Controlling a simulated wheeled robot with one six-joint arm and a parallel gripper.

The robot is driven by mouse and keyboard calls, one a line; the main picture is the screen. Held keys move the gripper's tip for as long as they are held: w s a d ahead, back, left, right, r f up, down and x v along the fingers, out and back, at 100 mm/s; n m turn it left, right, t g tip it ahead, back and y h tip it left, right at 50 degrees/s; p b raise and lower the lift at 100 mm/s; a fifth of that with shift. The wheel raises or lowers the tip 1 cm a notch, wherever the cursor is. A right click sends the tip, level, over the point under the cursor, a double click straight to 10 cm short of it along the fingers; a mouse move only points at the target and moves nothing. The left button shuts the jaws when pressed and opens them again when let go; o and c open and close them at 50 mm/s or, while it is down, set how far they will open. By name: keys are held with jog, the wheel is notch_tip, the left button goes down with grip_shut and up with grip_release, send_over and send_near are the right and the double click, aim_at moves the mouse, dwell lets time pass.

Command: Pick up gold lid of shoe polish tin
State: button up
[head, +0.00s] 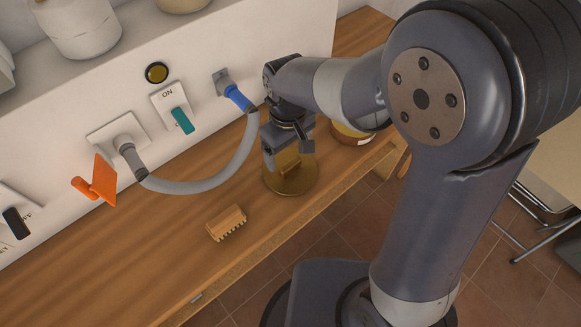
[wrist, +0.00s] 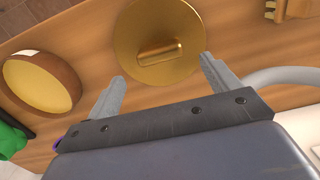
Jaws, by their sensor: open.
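The gold lid (head: 291,178) is a round disc with a raised bar handle, lying on the wooden counter. In the wrist view the gold lid (wrist: 158,30) lies just beyond my fingertips, its bar handle (wrist: 160,52) between the lines of the two fingers. My gripper (head: 287,157) is above the lid in the head view, pointing down. In the wrist view my gripper (wrist: 162,66) is open and empty, with its fingers apart on either side of the handle. The round tin (wrist: 40,83) with a cream inside stands at the left in the wrist view; it is partly hidden behind my arm in the head view (head: 350,133).
A small wooden brush (head: 226,223) lies on the counter to the left of the lid. A grey hose (head: 205,184) loops from the wall panel above the counter. An orange lever (head: 101,182) and a teal switch (head: 181,120) stick out from the panel. The counter's front-left area is clear.

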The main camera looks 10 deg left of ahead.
aim_at(290, 163)
jog(key=f, duration=0.4)
jog(key=shift+s+d+f+p, duration=0.25)
jog(key=shift+p, duration=0.05)
jog(key=shift+c, duration=0.5)
jog(key=c, duration=0.9)
jog(key=shift+c, duration=0.2)
